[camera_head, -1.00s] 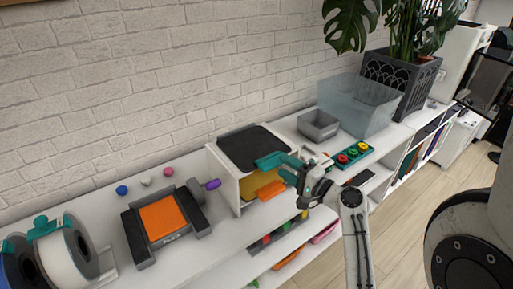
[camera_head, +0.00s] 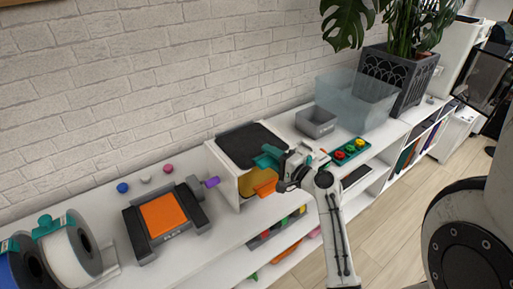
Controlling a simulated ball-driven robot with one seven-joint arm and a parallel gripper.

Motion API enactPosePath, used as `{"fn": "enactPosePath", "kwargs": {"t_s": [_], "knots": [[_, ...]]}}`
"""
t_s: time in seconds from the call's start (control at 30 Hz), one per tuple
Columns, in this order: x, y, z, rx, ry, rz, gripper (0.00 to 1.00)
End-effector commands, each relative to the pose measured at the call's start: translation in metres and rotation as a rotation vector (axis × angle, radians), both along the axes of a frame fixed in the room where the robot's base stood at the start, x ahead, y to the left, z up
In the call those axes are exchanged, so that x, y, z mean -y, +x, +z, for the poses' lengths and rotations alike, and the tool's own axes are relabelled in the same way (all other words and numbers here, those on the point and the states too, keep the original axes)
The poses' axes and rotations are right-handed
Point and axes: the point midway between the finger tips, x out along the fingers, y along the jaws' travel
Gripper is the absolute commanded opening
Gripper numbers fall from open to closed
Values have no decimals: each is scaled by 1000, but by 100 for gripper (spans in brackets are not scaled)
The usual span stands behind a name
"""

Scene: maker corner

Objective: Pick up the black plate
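The black plate (camera_head: 242,143) lies flat on top of a small white box-like stand (camera_head: 221,165) on the shelf top. My gripper (camera_head: 263,174) has one teal finger and one orange finger. It is at the right front corner of the stand. The teal finger is at the height of the plate, over or against its right front edge. The orange finger is lower, in front of the stand's opening. The fingers are apart. I cannot tell whether the plate's edge is between them or whether they touch it.
A grey tray with an orange pad (camera_head: 163,216) stands to the left, with a purple-ended tool beside it. A grey bin (camera_head: 316,121), a clear tub (camera_head: 357,96) and a green tray of coloured knobs (camera_head: 348,152) are to the right.

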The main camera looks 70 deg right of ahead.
Motion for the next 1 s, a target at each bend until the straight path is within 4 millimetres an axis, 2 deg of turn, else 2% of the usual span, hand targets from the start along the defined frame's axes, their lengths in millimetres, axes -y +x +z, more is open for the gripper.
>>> {"fn": "enactPosePath", "kwargs": {"t_s": [0.07, 0.37, 0.77, 0.87, 1.0], "knots": [[0, 0, 0, 0, 0, 0, 29], [0, 0, 0, 0, 0, 0, 0], [0, 0, 6, 1, -4, 0, 0], [0, 0, 15, 2, -4, 1, 0], [0, 0, 36, 3, -6, 1, 0]]}}
